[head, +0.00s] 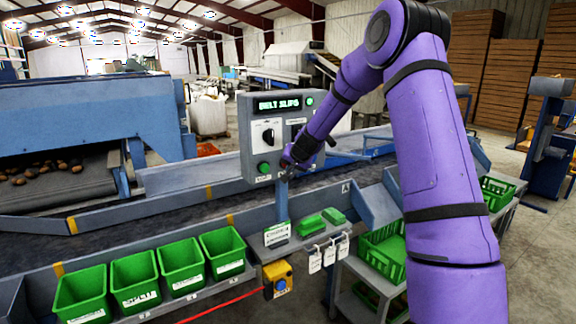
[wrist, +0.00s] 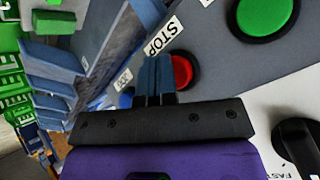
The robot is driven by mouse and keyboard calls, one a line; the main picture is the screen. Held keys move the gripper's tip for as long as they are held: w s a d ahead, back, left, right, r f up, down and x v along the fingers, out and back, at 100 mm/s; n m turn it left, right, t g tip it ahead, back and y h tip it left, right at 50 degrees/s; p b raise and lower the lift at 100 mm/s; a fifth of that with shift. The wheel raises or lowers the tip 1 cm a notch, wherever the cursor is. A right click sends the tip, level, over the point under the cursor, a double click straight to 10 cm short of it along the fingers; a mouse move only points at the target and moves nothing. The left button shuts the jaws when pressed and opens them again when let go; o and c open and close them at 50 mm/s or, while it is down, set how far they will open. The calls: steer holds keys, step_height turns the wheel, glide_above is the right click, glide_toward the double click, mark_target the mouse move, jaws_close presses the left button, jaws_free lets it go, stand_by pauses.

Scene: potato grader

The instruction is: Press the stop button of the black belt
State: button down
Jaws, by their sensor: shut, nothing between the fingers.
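The grey control box (head: 244,130) stands on a post beside the black belt (head: 130,242). Its display reads "BELT SLIPS". A red stop button (wrist: 183,72) shows in the wrist view beside a white "STOP" label (wrist: 163,36). My gripper (head: 285,172) is at the lower right of the box. In the wrist view its closed fingers (wrist: 155,62) overlap the left side of the red button; I cannot tell whether they touch it. In the head view my gripper and arm hide the red button.
A green button (head: 264,168) sits left of my gripper on the same panel, with a rotary knob (head: 268,136) above it. Green bins (head: 183,268) line the front ledge. A yellow box with a blue button (head: 278,282) hangs below.

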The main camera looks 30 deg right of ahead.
steer(key=shift+w, duration=0.25)
steer(key=shift+s, duration=0.1)
stand_by(0.4)
steer(key=shift+s, duration=0.85)
steer(key=shift+s, duration=0.1)
steer(key=shift+s+d, duration=0.1)
steer(key=shift+s, duration=2.3)
